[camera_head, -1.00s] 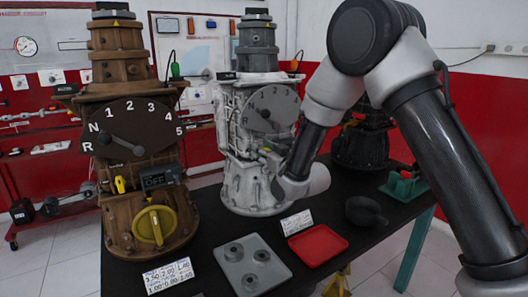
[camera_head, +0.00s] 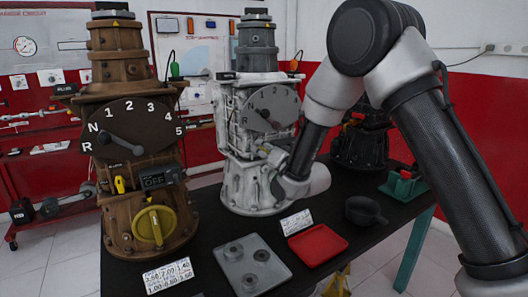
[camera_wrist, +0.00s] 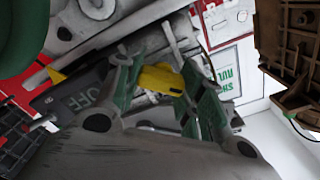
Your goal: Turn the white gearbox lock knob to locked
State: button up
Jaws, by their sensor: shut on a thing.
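The white gearbox (camera_head: 252,190) stands upright on the black table, with a grey numbered dial (camera_head: 271,108) on its front. In the wrist view, my gripper's green-padded fingers (camera_wrist: 160,85) are closed around a small yellow knob-like piece (camera_wrist: 161,79). A dark display reading OFF (camera_wrist: 83,97) is beside it. My wrist hides the lower right front of the white gearbox in the head view. I cannot read a lock mark or the knob's exact angle.
A brown gearbox (camera_head: 122,90) with a large yellow knob (camera_head: 155,226) stands close on the left. A grey tray with round parts (camera_head: 230,283), a red tray (camera_head: 318,246) and a dark bowl (camera_head: 364,211) lie in front. A dark unit (camera_head: 360,147) stands behind my arm.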

jog(key=m, duration=0.4)
jog(key=shift+d+f+m, duration=0.1)
jog(key=shift+m, duration=0.2)
jog(key=shift+f+m, duration=0.15)
jog(key=shift+m, duration=2.45)
jog(key=o, duration=0.7)
jog(key=shift+o, duration=0.2)
jog(key=v, duration=1.2)
